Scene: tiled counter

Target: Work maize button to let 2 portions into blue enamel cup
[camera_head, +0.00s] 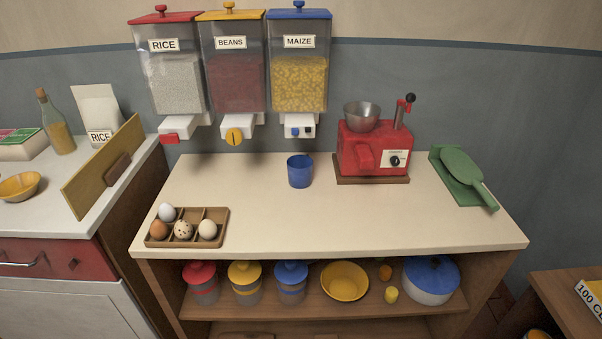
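The maize dispenser (299,82) hangs on the wall, the rightmost of three, with a blue lid and yellow kernels behind a clear front. Its blue button (295,132) sits on the white spout block under it. The blue enamel cup (300,171) stands upright on the counter, below the maize spout and apart from it. The inside of the cup is too dark to tell what it holds. Neither of my grippers shows in the head view.
The rice dispenser (175,85) and beans dispenser (236,82) hang to the left. A red grinder (372,148) stands right of the cup, and an egg tray (222,212) sits at the front left. The counter (330,225) is clear in front of the cup.

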